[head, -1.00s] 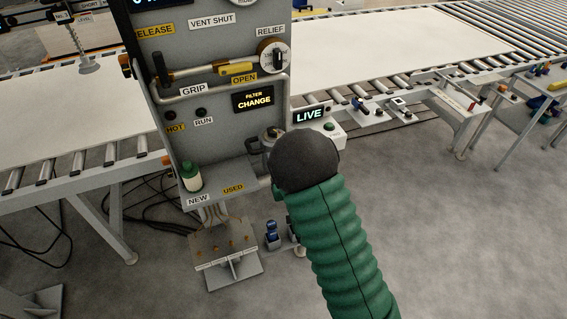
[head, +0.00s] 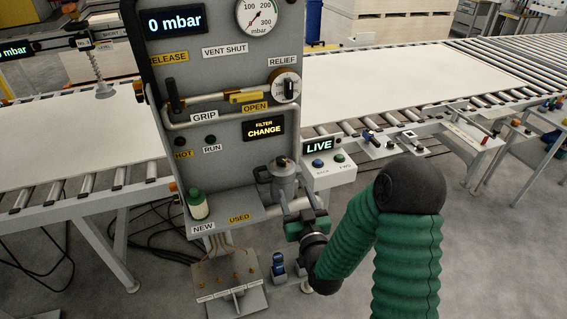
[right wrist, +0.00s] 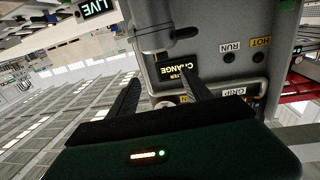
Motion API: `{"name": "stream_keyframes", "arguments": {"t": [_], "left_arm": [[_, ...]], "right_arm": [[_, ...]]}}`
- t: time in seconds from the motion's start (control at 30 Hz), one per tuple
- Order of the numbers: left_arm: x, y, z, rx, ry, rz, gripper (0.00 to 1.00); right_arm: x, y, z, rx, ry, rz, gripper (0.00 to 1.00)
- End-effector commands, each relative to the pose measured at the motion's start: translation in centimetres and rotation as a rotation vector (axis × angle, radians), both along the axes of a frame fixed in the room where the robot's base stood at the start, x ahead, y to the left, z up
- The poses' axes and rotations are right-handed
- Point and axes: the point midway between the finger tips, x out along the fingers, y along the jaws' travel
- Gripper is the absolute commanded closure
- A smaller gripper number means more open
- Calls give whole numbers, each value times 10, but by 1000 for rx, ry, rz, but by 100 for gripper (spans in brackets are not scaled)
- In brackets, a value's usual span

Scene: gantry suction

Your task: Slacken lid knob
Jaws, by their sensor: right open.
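The grey filter canister (head: 279,186) stands on the right end of the panel's shelf. Its lid carries a small dark knob (head: 282,162) on top; the knob's details are too small to tell. In the right wrist view, which is turned over, the canister (right wrist: 155,22) shows as a grey cylinder beyond the fingertips. My right gripper (head: 292,208) is just below and in front of the canister, at the shelf edge. In the right wrist view its two dark fingers (right wrist: 161,88) are apart with nothing between them. My left gripper is not in view.
The grey control panel (head: 225,90) rises behind the shelf, with a grip bar and a lever across it. A green-capped bottle (head: 197,206) stands at the shelf's left. A button box (head: 328,165) is right of the canister. Roller conveyors flank the panel.

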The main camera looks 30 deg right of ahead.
Motion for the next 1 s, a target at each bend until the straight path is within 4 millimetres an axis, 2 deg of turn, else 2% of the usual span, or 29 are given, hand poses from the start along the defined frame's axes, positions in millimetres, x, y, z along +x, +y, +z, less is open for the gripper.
{"name": "stream_keyframes", "arguments": {"t": [0.4, 0.6, 0.77, 1.0], "left_arm": [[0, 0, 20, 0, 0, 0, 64], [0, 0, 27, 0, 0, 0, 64], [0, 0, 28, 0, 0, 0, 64], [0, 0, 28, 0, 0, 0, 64]], "right_arm": [[96, -35, 3, 3, -3, -2, 43], [135, -49, 2, 3, -1, -1, 43], [149, -53, 1, 2, 0, 0, 43], [150, -53, 1, 1, 1, 0, 43]]}}
